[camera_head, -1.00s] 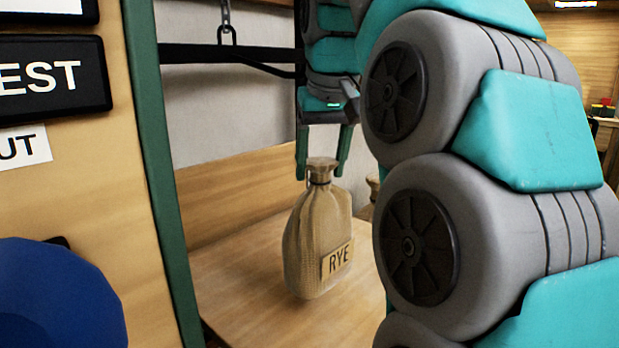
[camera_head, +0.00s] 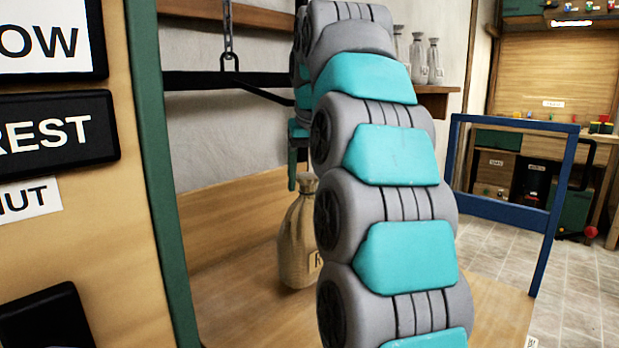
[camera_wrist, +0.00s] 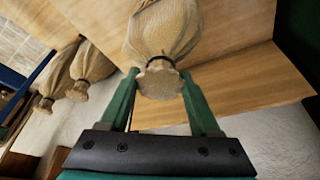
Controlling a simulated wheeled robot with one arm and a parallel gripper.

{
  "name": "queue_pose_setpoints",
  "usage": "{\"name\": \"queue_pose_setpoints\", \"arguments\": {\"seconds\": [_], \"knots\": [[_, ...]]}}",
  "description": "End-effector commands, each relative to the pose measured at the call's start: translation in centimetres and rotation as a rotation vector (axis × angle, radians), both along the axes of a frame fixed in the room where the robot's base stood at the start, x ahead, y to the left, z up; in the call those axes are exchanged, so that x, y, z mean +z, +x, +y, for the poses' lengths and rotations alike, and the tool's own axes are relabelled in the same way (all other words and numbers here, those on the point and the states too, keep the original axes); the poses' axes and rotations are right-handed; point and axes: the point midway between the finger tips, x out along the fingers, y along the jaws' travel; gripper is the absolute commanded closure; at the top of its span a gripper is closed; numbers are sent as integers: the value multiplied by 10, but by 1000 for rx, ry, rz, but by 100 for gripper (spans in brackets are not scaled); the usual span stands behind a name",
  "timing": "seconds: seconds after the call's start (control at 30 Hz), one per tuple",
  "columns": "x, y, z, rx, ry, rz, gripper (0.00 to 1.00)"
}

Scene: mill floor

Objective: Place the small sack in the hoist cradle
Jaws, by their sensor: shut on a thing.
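A tan cloth sack (camera_head: 297,245) with a tied neck and a partly hidden label is upright over the wooden board in the head view. My arm covers its right side. In the wrist view the sack (camera_wrist: 165,35) has its neck between the two green fingers of my gripper (camera_wrist: 160,82), which is shut on it. I cannot tell whether its base touches the board. A chain (camera_head: 228,35) with a hook meets a black bar (camera_head: 215,80) above and behind the sack. I cannot tell which part is the cradle.
A green post (camera_head: 160,170) and a sign panel (camera_head: 55,135) stand close on the left. Two more sacks (camera_wrist: 90,65) (camera_wrist: 58,80) show in the wrist view. Grey bottles (camera_head: 420,60) stand on a back shelf. A blue frame (camera_head: 500,205) stands right; tiled floor lies beyond.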

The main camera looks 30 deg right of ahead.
Motion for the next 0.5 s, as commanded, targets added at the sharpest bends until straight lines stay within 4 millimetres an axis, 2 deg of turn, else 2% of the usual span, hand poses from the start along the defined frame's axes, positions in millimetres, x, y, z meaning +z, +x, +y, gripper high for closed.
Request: {"name": "queue_pose_setpoints", "arguments": {"seconds": [0.17,0.5], "knots": [[-3,-1,0,-1,0,-3,100],[-27,-1,0,0,-1,-1,100]]}}
